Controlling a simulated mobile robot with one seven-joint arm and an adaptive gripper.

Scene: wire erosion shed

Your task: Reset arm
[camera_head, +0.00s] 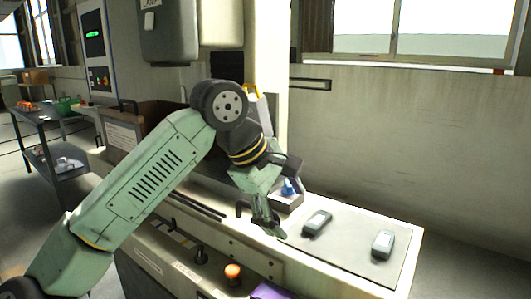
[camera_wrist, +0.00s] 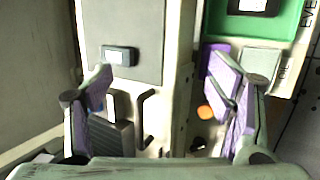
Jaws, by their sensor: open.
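My gripper (camera_head: 268,222) hangs over the front part of the machine bench in the head view, fingers pointing down. In the wrist view my gripper (camera_wrist: 165,100) shows its two purple-padded fingers wide apart with nothing held between them. The gap lies over the bench edge. My arm reaches up from the lower left and bends down at the elbow.
Two grey handheld devices (camera_head: 317,222) (camera_head: 383,243) lie on the grey mat (camera_head: 345,255) right of my gripper. A blue item (camera_head: 289,187) sits in a small box behind it. An orange knob (camera_head: 233,272) is on the front panel. A cart (camera_head: 60,150) stands far left.

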